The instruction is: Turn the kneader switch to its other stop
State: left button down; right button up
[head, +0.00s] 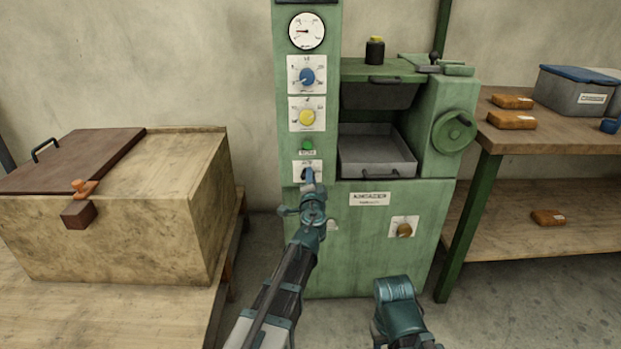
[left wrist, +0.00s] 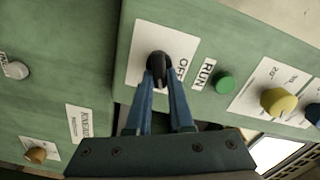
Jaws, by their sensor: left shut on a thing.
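The switch is a dark knob (left wrist: 158,66) on a white plate (left wrist: 142,42) marked OFF, on the green machine's front. In the left wrist view my left gripper (left wrist: 160,80) is shut on the knob, one blue finger on each side. In the head view the left gripper (head: 311,186) reaches up to the switch plate (head: 299,166) and covers most of the knob. Part of my right arm shows at the bottom; its gripper is not in view.
Above the switch are a green button (head: 307,146), a yellow dial (head: 307,117), a blue dial (head: 307,76) and a gauge (head: 307,31). A brown knob (head: 404,230) sits lower right. A wooden chest (head: 110,235) stands left, a shelf table (head: 550,140) right.

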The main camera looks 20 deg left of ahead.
pick_arm(q)
jog(key=shift+f+m, duration=0.2)
jog(key=shift+m, duration=1.6)
pick_arm(e)
jog(key=shift+f, duration=0.2)
pick_arm(q)
jog(key=c, duration=0.8)
grip_release()
jog(key=shift+s, duration=0.15)
